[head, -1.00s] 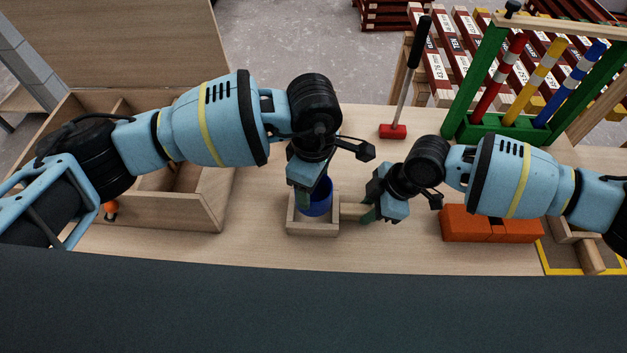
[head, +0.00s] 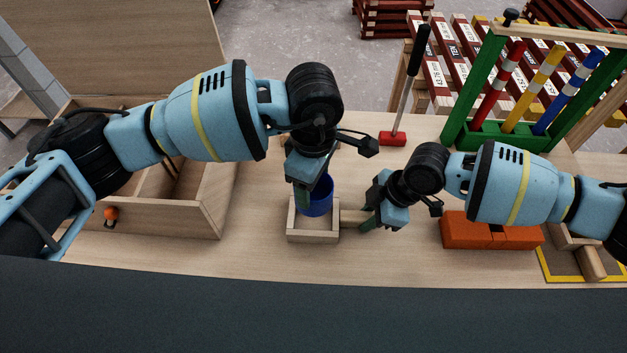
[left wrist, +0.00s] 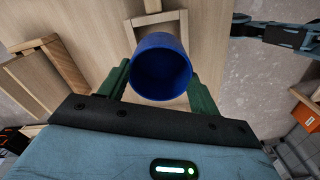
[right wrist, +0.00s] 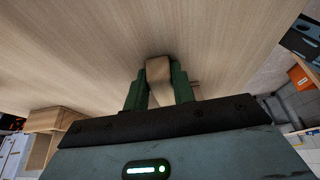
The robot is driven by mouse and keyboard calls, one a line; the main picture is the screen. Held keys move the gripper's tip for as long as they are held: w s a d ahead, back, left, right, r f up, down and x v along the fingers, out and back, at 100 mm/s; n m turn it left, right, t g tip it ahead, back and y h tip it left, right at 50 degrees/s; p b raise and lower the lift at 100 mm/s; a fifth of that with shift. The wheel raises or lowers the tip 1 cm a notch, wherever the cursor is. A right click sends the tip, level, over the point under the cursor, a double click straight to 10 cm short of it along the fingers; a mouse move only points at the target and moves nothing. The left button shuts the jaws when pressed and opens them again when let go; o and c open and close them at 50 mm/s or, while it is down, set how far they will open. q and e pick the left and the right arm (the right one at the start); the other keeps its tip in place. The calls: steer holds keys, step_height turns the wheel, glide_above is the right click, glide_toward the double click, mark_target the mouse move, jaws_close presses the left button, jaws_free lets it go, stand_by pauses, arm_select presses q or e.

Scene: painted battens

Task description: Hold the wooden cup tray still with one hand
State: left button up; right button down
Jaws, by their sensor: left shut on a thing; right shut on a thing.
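The wooden cup tray (head: 313,238) is a small square box on the bench with a wooden handle (head: 350,216) on its right side. My right gripper (head: 368,214) is shut on that handle, which shows between its green fingers in the right wrist view (right wrist: 159,72). My left gripper (head: 310,193) is shut on a blue cup (head: 320,197). The cup is upright and appears lifted a little over the tray's back part. In the left wrist view the cup (left wrist: 161,70) sits between the green fingers with the tray (left wrist: 180,20) beyond it. The cup's base is partly hidden.
An open wooden box (head: 205,215) stands left. A red-headed mallet (head: 393,138) and a green rack (head: 500,137) with coloured posts stand at the back. The bench front is clear.

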steer(key=c, duration=1.1)
jaws_free()
steer(key=shift+r, duration=0.15)
steer(key=v, duration=1.1)
steer(key=shift+d+r, duration=0.25)
steer(key=shift+r, duration=0.1)
